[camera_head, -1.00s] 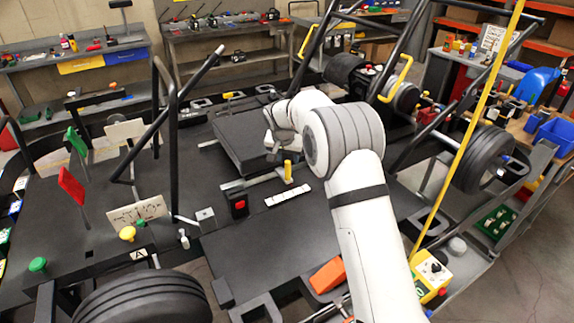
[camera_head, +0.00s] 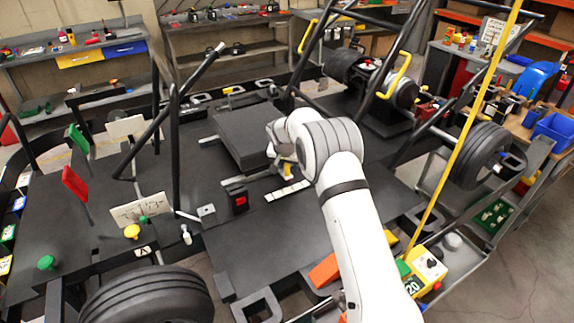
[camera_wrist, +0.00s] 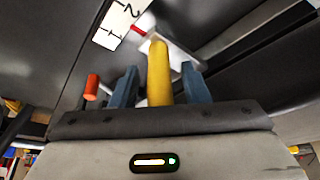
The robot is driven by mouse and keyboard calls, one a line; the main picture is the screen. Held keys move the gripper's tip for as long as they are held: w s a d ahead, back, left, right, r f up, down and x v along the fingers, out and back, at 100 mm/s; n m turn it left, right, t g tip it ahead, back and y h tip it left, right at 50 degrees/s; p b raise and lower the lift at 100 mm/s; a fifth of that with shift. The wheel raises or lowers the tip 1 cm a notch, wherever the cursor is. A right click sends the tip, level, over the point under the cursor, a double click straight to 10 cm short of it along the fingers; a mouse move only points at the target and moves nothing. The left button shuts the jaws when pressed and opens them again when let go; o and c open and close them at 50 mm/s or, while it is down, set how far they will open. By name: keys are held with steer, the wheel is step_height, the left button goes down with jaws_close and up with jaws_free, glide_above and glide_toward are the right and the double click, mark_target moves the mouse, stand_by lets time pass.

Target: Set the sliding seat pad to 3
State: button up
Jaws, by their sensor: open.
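The seat pad (camera_head: 247,134) is a flat dark block on the dark deck, left of my gripper in the head view. A yellow upright handle (camera_head: 288,171) stands beside it on a pale bar. My gripper (camera_wrist: 159,78) is open, with one blue-grey finger on each side of the yellow handle (camera_wrist: 159,66); I cannot tell whether either touches it. A white number scale (camera_head: 288,191) lies just in front of the handle. In the wrist view the scale (camera_wrist: 118,22) shows 1 and 2, with a red mark (camera_wrist: 138,29) near its edge. My arm hides part of the area.
A black block with a red face (camera_head: 240,201) stands left of the scale. Black frame tubes (camera_head: 176,150) rise at the left and behind. A yellow slanted pole (camera_head: 458,150) stands at the right. The front deck is largely clear, with an orange block (camera_head: 324,271) at its edge.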

jaws_close()
stand_by(0.4)
steer(key=s+a+b, duration=0.2)
steer(key=a+b, duration=0.1)
steer(key=shift+f, duration=0.2)
steer(key=shift+s+a+r, duration=0.1)
steer(key=shift+s+a, duration=0.1)
steer(key=shift+a, duration=0.05)
steer(key=shift+r, duration=0.1)
jaws_free()
